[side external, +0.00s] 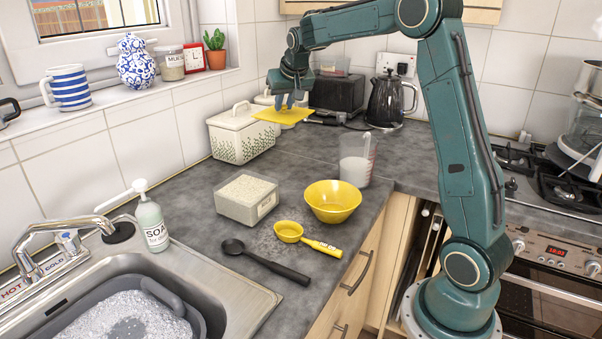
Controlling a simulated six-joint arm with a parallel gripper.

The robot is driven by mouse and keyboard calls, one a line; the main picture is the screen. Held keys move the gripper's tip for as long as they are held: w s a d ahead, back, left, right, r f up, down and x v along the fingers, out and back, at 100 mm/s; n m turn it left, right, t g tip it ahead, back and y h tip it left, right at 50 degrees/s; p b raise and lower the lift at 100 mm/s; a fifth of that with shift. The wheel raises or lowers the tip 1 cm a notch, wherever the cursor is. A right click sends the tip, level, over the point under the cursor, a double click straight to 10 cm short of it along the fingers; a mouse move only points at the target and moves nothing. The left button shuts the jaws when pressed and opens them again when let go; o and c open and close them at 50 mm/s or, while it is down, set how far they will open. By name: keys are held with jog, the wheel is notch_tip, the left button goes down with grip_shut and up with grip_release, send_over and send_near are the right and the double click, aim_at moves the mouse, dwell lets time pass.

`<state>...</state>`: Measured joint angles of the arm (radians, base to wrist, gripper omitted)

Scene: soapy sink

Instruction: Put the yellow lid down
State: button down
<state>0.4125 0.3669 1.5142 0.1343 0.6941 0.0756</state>
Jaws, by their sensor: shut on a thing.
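The yellow lid (283,116) is a thin flat sheet, held roughly level above the back part of the counter. My gripper (291,100) points down and is shut on the lid's upper side. The lid is in front of a second white container (262,98) and to the right of the white lidded container with a green leaf pattern (240,134). I cannot tell exactly how high the lid is above the counter. The fingertips' contact with the lid is small in this view.
On the grey counter stand a clear box of white contents (246,198), a yellow bowl (332,201), a measuring jug (356,158), a yellow measuring scoop (289,232) and a black spoon (264,262). A black kettle (387,100) stands at the back. The sink (215,290) is front left.

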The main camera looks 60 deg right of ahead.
notch_tip(320, 180, down, 16)
jog(key=shift+r, duration=0.15)
dwell(0.3)
jog(key=shift+f, duration=2.1)
jog(key=shift+f, duration=0.15)
jog(key=c, duration=1.3)
grip_release()
